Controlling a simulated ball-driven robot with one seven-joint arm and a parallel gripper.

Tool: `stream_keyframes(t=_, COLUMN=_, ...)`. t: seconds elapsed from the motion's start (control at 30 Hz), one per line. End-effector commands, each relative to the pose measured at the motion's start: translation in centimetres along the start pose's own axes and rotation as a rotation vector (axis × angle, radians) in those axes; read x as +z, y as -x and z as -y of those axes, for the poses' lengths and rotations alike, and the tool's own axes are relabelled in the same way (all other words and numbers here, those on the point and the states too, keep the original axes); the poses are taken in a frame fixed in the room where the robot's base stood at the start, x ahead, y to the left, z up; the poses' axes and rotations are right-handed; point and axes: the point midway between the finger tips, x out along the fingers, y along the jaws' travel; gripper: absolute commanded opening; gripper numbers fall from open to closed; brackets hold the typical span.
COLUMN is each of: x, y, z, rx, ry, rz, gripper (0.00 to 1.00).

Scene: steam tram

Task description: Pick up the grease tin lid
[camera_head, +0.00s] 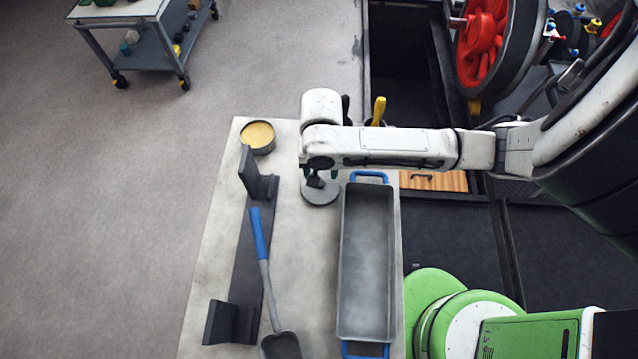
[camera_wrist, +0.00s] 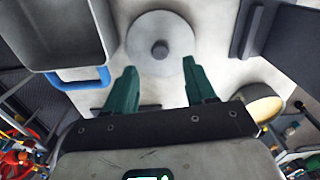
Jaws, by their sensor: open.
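The grease tin lid (camera_head: 320,191) is a flat grey disc with a small knob, lying on the pale table top under my gripper. In the wrist view the lid (camera_wrist: 160,43) shows whole, its darker knob at the centre. My gripper (camera_wrist: 158,74) is open, its two green fingers apart and pointing toward the lid, with nothing between them. In the head view my gripper (camera_head: 321,178) is partly hidden by the arm above the lid. The open grease tin (camera_head: 258,137), with yellow grease, stands left of the lid; it also shows in the wrist view (camera_wrist: 264,109).
A long grey tray (camera_head: 341,270) with blue handles stands close right of the lid. A dark rack (camera_head: 246,240) and a blue-handled shovel (camera_head: 260,240) lie left. A yellow-handled tool (camera_head: 378,110) stands behind my arm. A trolley (camera_head: 150,45) is far off.

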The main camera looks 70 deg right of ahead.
Motion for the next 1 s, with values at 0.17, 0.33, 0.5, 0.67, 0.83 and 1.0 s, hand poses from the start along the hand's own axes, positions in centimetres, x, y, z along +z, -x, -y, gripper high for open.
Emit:
stream_keyframes(t=0.17, x=0.0, y=-2.0, z=0.0, rx=0.005, ry=0.004, rz=-0.001, gripper=0.55)
stream_keyframes(t=0.33, x=0.0, y=-4.3, z=0.1, rx=0.003, ry=0.002, rz=0.000, gripper=0.55)
stream_keyframes(t=0.5, x=0.0, y=-5.1, z=0.1, rx=0.001, ry=0.002, rz=-0.001, gripper=0.55)
stream_keyframes(t=0.67, x=0.0, y=-5.1, z=0.1, rx=0.001, ry=0.002, rz=-0.001, gripper=0.55)
stream_keyframes(t=0.83, x=0.0, y=-5.1, z=0.1, rx=0.000, ry=0.002, rz=-0.001, gripper=0.40)
stream_keyframes(t=1.0, x=0.0, y=-5.1, z=0.1, rx=0.000, ry=0.002, rz=0.000, gripper=0.23)
